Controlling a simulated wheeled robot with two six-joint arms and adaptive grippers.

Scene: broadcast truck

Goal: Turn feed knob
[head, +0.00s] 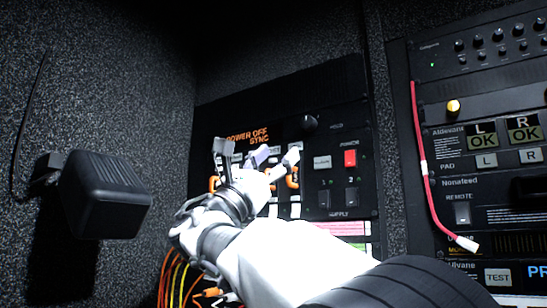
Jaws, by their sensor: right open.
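My right gripper (256,160) is open in front of the black rack panel (335,90) at centre, its fingers spread over the panel's lower left part. A round black knob (310,123) is on this panel, up and right of the fingers; I see a gap between them in the picture. A gold knob (453,107) is on the right-hand rack. I cannot read a label that says which knob is the feed knob. My gripper hides part of the panel, including some orange-handled parts (292,180). My left gripper is not in view.
A red power switch (350,158) is right of my gripper. A black speaker-like box (106,193) juts from the left wall. Orange and yellow cables (172,280) hang below. A red cable (424,170) hangs on the right rack.

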